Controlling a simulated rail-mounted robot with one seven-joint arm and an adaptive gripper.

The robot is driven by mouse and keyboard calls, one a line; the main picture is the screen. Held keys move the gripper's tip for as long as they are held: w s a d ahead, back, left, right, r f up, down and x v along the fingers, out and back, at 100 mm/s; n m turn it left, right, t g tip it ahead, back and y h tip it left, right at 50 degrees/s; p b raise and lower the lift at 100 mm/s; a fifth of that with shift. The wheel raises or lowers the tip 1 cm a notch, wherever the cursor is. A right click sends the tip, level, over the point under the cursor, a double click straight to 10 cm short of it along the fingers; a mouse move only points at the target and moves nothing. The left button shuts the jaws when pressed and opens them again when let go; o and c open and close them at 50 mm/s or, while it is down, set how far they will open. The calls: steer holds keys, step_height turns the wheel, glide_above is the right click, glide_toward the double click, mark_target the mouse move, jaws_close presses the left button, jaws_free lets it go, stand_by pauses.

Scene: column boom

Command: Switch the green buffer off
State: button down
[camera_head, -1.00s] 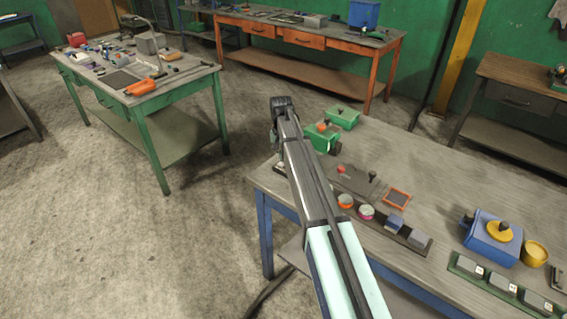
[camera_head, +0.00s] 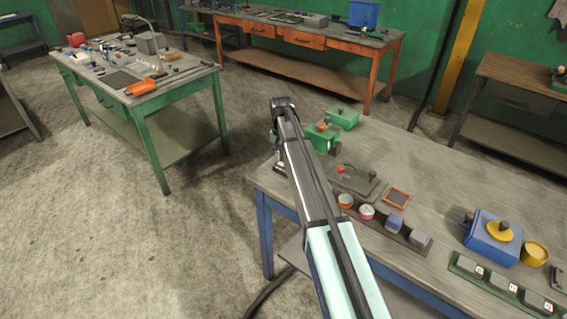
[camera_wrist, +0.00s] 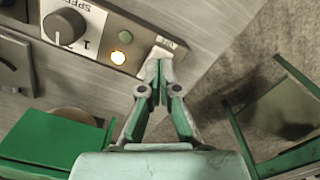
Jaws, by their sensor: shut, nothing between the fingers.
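In the head view, a green machine body (camera_head: 325,138) stands at the bench's far left corner, partly hidden by my arm, which also hides the panel and fingers.
A green table (camera_head: 140,90) stands apart at left, with open floor between.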

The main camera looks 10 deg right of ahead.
mark_target(281, 164)
steer(key=shift+f+b, duration=0.4)
steer(key=shift+f, duration=0.75)
stand_by(0.5)
steer(key=shift+r+p, duration=1.7)
steer(key=shift+r, duration=1.8)
